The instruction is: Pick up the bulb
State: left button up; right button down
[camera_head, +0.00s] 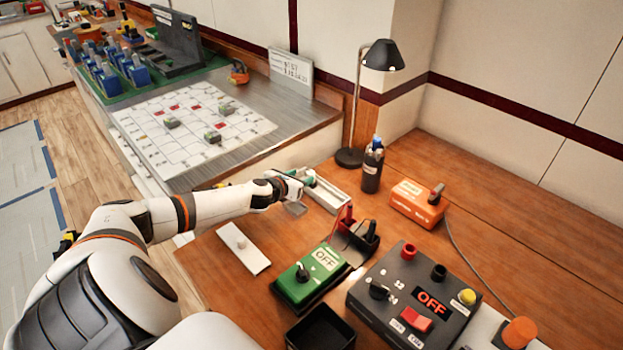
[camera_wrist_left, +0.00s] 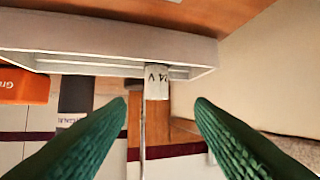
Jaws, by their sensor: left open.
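A small white cylinder (camera_wrist_left: 157,82) with dark lettering, apparently the bulb, shows in the left wrist view at the white tray (camera_wrist_left: 120,30), between and beyond my fingers. In the head view the tray (camera_head: 336,194) lies on the wooden bench, and I cannot make out the cylinder there behind my gripper. My left gripper (camera_head: 302,180) is at the tray's left end. In the left wrist view its two green ribbed fingers (camera_wrist_left: 160,112) are wide apart with nothing held between them. My right gripper is not in view.
A black lamp (camera_head: 350,156) and a dark pen cup (camera_head: 372,170) stand behind the tray. A green switch box (camera_head: 302,284), an orange box (camera_head: 417,203) and a dark control panel (camera_head: 385,318) are to the right and front. A white plate (camera_head: 252,262) lies in front.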

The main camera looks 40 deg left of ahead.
aim_at(309, 174)
pick_arm(q)
jog(key=shift+d+x, duration=0.1)
jog(key=shift+x, duration=1.5)
jog(key=shift+d+x, duration=0.15)
jog(key=shift+x, duration=1.5)
jog(key=shift+c, duration=0.3)
grip_shut()
